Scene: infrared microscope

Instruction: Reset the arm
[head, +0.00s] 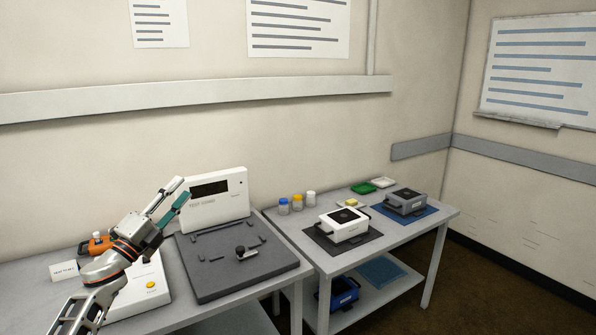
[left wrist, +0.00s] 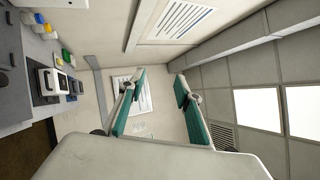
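My left arm comes in from the lower left in the head view, with the left gripper (head: 176,198) raised above the left table. Its teal-padded fingers point up and right. In the left wrist view the left gripper (left wrist: 157,92) has its two fingers spread wide apart with nothing between them. Behind the fingers are only the wall and ceiling. My right gripper is in neither view.
The left table holds a dark grey platform (head: 215,278), a white display unit (head: 217,200) and an orange device (head: 97,245). The right table holds a white box device (head: 343,226), a grey box device (head: 405,201), small jars (head: 297,203) and a green tray (head: 363,188).

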